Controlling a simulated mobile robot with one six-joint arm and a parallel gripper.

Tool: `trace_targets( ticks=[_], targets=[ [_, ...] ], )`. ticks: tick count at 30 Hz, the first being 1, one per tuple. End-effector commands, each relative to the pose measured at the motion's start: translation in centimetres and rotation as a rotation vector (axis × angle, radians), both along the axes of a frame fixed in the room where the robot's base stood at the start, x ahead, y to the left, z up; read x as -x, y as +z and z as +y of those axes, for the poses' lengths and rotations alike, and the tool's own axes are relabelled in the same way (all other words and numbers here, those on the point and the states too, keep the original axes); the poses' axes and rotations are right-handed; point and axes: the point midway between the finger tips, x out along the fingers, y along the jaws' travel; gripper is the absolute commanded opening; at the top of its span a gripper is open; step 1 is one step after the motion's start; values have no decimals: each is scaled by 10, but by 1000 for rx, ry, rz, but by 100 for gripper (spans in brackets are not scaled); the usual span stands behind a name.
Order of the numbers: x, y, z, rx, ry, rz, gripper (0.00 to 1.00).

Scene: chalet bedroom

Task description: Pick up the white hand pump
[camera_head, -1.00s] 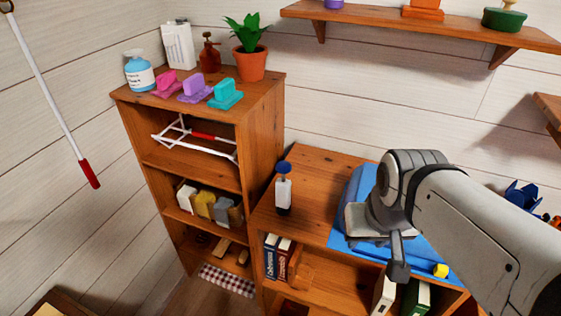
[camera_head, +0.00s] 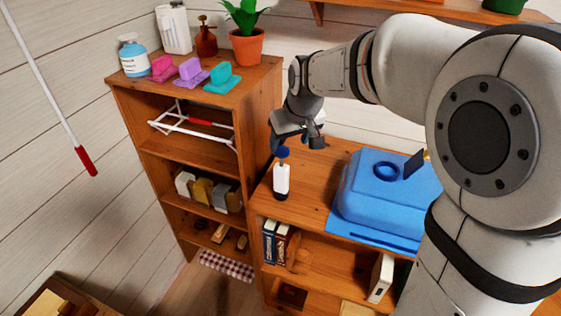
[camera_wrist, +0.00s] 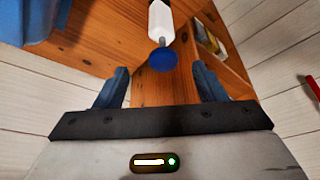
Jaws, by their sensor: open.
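The white hand pump (camera_head: 282,180) has a white body, a blue knob on top and a dark base. It stands upright on the lower wooden shelf unit, near its left end. In the wrist view the white hand pump (camera_wrist: 160,22) shows at top centre, its blue knob towards me. My gripper (camera_head: 297,142) is just above and slightly behind the pump in the head view. In the wrist view my gripper (camera_wrist: 160,84) has its two blue fingers wide apart and empty, with the knob ahead of the gap between them.
A blue case (camera_head: 385,190) sits on a blue mat right of the pump. The taller shelf (camera_head: 262,85) stands close on the left, with a potted plant (camera_head: 245,45), bottles and colored blocks on top. Bare wood (camera_head: 325,165) lies between pump and case.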

Motion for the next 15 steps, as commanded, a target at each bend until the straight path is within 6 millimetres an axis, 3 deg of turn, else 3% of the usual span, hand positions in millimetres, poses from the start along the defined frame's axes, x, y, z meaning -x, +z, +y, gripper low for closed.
trace_targets(
  ticks=[3, 15],
  targets=[
    [-10, -6, 10, 0, 18, -3, 64],
    [-29, -46, 18, -1, 20, 0, 64]
  ],
)
